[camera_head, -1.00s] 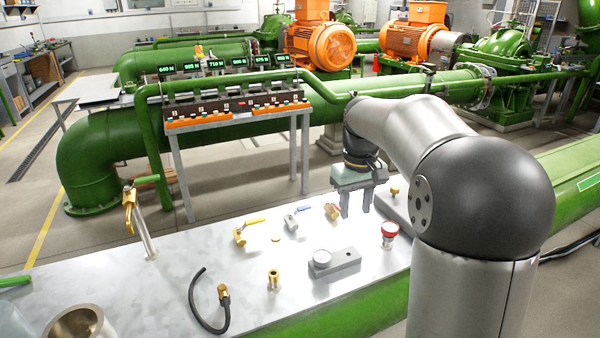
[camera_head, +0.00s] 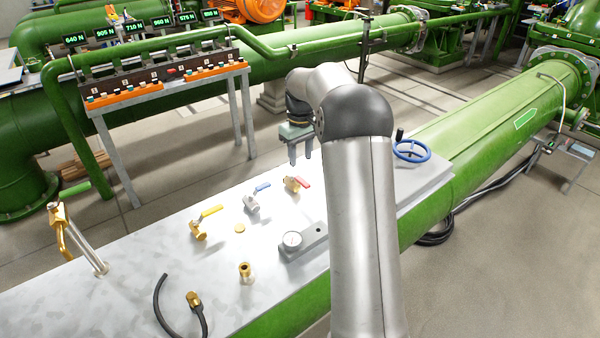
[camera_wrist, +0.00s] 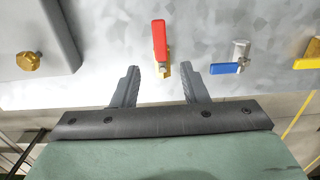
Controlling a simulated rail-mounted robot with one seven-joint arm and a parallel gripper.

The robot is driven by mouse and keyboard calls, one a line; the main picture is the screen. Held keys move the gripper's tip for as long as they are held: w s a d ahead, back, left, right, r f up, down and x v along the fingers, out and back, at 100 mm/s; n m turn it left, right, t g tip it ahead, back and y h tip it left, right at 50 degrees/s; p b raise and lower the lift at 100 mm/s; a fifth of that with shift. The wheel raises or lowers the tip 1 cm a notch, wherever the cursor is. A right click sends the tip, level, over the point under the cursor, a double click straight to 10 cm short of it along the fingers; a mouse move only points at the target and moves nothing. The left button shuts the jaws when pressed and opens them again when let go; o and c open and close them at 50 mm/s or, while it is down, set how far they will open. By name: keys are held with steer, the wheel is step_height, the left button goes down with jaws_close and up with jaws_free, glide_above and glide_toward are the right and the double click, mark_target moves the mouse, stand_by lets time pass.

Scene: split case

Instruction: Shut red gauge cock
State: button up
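The gauge cock with the red lever (camera_head: 302,182) stands on the grey metal bench, third in a row of small valves. In the wrist view, its red lever (camera_wrist: 159,40) points up the picture, at about a right angle to the blue lever beside it. My gripper (camera_head: 301,157) is open and empty, pointing down just behind the red cock in the head view. In the wrist view, my gripper (camera_wrist: 160,84) has its two fingers apart, with the cock's brass body (camera_wrist: 164,69) showing between their tips. I see no contact; the height gap is unclear.
A blue-lever valve (camera_head: 252,202) and a yellow-lever valve (camera_head: 200,228) stand beside it. A gauge block (camera_head: 305,243), a brass fitting (camera_head: 245,271) and a black hose (camera_head: 162,310) lie nearer. A raised grey plate (camera_head: 432,182) with a blue handwheel (camera_head: 411,151) is at right.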

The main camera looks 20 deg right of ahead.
mark_target(300, 179)
step_height(300, 179, down, 7)
steer(key=shift+f+p, duration=0.1)
steer(key=shift+p, duration=0.3)
jaws_close()
